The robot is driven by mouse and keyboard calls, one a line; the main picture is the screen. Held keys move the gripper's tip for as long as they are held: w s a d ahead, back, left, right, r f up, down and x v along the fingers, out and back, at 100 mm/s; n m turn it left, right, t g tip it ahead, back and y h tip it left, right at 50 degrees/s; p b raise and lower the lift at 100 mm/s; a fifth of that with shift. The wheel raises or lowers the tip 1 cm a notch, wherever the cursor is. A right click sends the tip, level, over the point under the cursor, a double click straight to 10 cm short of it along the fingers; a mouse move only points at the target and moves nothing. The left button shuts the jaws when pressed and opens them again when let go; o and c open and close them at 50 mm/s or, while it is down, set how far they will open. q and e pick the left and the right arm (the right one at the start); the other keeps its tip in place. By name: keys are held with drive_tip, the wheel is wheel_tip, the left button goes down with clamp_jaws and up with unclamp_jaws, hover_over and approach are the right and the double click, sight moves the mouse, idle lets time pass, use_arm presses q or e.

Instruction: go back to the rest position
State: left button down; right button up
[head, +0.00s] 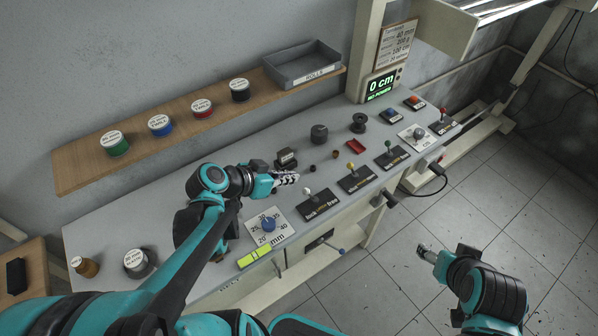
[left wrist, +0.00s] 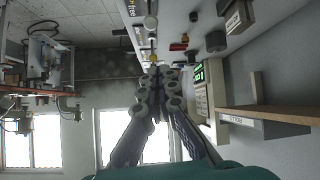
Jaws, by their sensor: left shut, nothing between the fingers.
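My left gripper (head: 288,178) is shut and empty. In the head view it is over the grey bench, just above the white-knobbed lever (head: 307,191) and beside a small dark block (head: 286,158). In the left wrist view its fingers (left wrist: 158,78) are together, with nothing between them. My right gripper (head: 428,253) is at the lower right, over the tiled floor and clear of the bench. It is too small to tell whether its fingers are open or shut.
A display (head: 380,87) reads 0 cm. Tiled floor (head: 480,190) is open at the right.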

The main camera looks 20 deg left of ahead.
use_arm(q)
drive_tip(key=shift+s+a+r, duration=0.1)
drive_tip(key=shift+s+r, duration=0.05)
drive_tip(key=shift+s, duration=0.1)
idle(0.3)
drive_tip(key=s+d+f+n+g+y+b, duration=0.2)
drive_tip(key=s+d+n+y+b, duration=0.2)
drive_tip(key=s, duration=0.3)
drive_tip(key=shift+s+f+y, duration=0.35)
drive_tip(key=shift+s+y, duration=0.05)
drive_tip(key=shift+y, duration=0.2)
idle(0.6)
